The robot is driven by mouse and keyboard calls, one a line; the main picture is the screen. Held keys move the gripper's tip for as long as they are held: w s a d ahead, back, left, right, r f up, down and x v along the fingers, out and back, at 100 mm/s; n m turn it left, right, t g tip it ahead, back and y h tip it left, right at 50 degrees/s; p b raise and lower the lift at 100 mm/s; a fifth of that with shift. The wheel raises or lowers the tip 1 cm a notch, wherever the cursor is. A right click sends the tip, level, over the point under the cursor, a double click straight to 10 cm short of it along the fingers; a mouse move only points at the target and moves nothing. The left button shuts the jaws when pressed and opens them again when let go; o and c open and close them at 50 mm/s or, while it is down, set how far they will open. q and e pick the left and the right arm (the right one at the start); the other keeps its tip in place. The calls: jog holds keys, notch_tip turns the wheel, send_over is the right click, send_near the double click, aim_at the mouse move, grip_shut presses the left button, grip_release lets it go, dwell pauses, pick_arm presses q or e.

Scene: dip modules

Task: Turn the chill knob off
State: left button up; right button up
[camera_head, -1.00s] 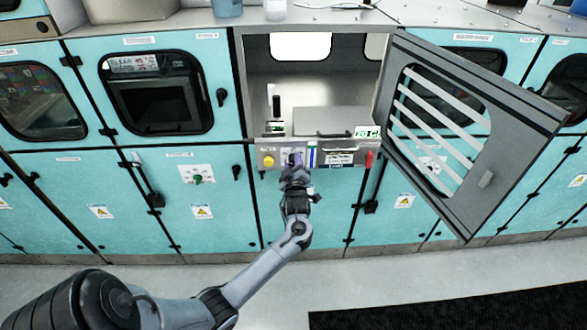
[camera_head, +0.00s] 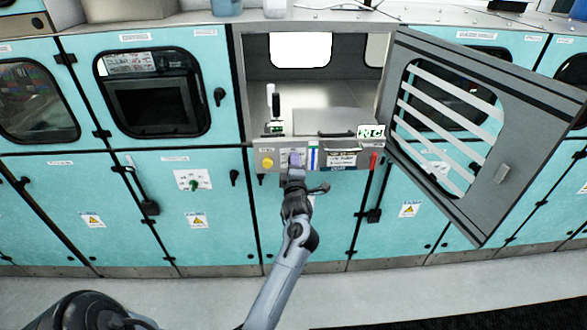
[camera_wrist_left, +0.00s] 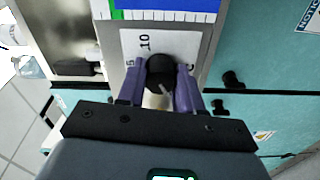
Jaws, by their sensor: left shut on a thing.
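The chill knob (camera_wrist_left: 160,68) is a round black knob on a white scale plate (camera_wrist_left: 138,42) with printed numbers, among them 10 and 5. In the left wrist view it sits between the two purple fingers of my left gripper (camera_wrist_left: 160,84). The fingers are shut on it, one on each side. In the head view my left gripper (camera_head: 294,160) is at the grey control panel (camera_head: 345,160) under the open compartment, and it hides the knob there. My right gripper is not in view.
A yellow button (camera_head: 267,162) is left of the gripper on the panel, and a red handle (camera_head: 374,160) is at its right. A grey barred door (camera_head: 490,185) stands open at the right. The compartment above holds a grey lidded box (camera_head: 325,121).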

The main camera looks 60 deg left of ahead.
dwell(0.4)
pick_arm(q)
jog(key=o, duration=1)
jog(key=shift+o, duration=0.2)
